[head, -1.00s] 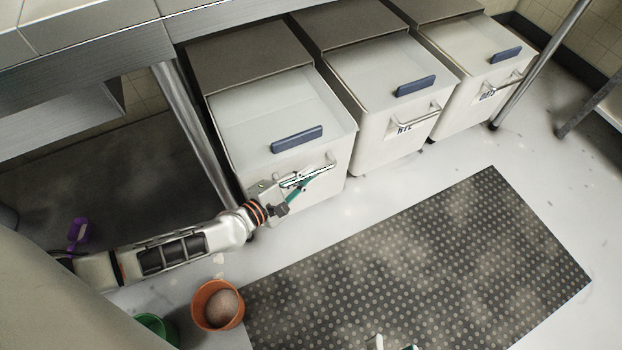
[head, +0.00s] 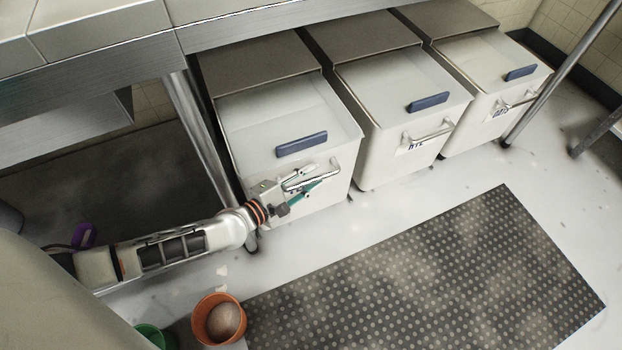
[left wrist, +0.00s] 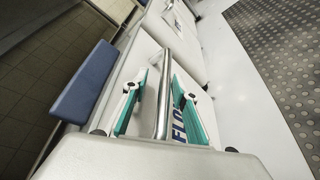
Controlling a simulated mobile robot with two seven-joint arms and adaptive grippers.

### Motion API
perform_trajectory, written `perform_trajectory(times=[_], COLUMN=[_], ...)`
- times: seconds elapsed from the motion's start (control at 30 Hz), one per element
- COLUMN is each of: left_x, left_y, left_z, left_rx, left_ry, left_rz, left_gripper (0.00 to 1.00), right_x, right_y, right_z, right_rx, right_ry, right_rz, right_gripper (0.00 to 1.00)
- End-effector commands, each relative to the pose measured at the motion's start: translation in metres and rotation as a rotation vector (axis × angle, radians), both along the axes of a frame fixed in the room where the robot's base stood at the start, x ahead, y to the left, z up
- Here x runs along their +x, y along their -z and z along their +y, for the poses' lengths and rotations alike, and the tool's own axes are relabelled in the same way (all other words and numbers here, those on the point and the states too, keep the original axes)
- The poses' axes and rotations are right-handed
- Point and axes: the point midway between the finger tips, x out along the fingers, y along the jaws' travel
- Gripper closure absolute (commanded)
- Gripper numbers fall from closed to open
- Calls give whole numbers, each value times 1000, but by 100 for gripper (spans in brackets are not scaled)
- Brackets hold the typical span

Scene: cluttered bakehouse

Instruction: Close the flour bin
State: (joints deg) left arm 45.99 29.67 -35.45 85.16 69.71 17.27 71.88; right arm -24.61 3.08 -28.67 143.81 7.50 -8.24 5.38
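The flour bin (head: 290,165) is the nearest and leftmost of three white bins under the bench. It has a pale lid (head: 265,110) with a blue grip (head: 302,144) and a metal bar handle on its front. My left gripper (head: 305,187) is at that front handle. In the left wrist view, the handle (left wrist: 164,85) runs between the two teal fingers of my left gripper (left wrist: 160,105), with gaps beside it. A label partly reading "FLO" (left wrist: 180,130) shows behind a finger. My right gripper is not in view.
The rye bin (head: 400,145) and a third bin (head: 490,110) stand to the right. A metal bench leg (head: 200,130) is close left of the flour bin. A dotted mat (head: 430,270) lies on the floor in front. An orange pot (head: 219,318) stands near my left arm.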

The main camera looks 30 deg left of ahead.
Motion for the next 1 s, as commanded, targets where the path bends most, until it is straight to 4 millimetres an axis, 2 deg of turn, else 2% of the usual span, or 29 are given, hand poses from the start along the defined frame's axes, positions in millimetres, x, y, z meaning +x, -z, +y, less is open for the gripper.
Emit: perform_trajectory(times=[0.23,0.37,0.8,1.0], left_x=[-2,-11,-85,-107], left_y=[1,0,-17,-23], left_z=[-1,1,27,35], left_rx=[-1,-1,1,0], left_ry=[2,3,3,2], left_rz=[2,4,4,3], left_gripper=[72,72,72,72], right_x=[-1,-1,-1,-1], right_y=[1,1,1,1], right_z=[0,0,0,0], right_rx=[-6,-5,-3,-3], right_ry=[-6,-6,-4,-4], right_rz=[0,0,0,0], right_gripper=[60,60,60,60])
